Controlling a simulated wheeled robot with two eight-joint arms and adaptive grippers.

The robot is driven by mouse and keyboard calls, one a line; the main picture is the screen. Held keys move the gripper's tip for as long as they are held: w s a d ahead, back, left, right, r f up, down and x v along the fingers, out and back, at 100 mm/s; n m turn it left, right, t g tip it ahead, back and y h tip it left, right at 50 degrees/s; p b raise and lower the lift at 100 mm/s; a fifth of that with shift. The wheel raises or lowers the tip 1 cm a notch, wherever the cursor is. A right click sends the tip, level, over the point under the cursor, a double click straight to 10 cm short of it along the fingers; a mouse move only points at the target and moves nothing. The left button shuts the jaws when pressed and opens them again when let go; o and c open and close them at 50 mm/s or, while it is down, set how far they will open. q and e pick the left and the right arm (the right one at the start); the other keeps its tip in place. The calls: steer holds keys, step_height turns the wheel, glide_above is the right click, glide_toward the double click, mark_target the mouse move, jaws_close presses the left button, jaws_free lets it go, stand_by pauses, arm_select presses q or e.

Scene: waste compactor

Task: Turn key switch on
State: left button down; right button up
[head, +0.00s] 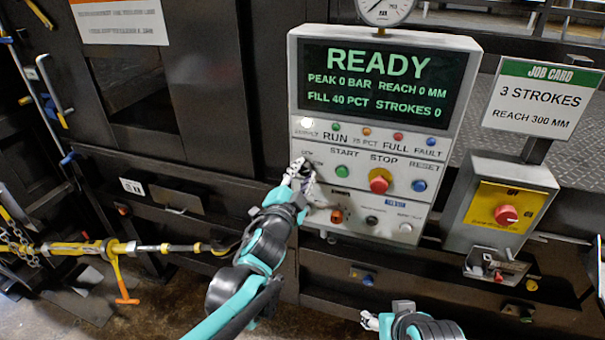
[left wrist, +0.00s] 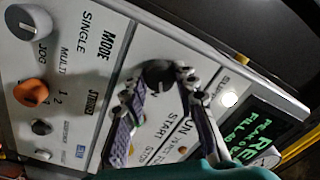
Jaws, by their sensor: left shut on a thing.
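The key switch (left wrist: 158,74) shows in the left wrist view as a dark round knob on the pale control panel. My left gripper (head: 300,172) reaches the panel's left side, just left of the green start button (head: 342,171). In the left wrist view my left gripper (left wrist: 160,82) has a finger on each side of the key switch and is shut on it. In the head view the gripper hides the switch. Its exact turn angle is hard to read. My right gripper (head: 370,320) is low at the bottom edge, away from the panel; its jaws are too small to read.
The screen (head: 382,80) reads READY. The white supply lamp (left wrist: 228,99) looks lit. A red stop button (head: 380,181), blue reset button (head: 419,185) and orange knob (left wrist: 30,92) are nearby.

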arm_select(q)
steer(key=c, duration=1.2)
jaws_free()
steer(key=shift+o, duration=0.2)
steer(key=v, duration=1.2)
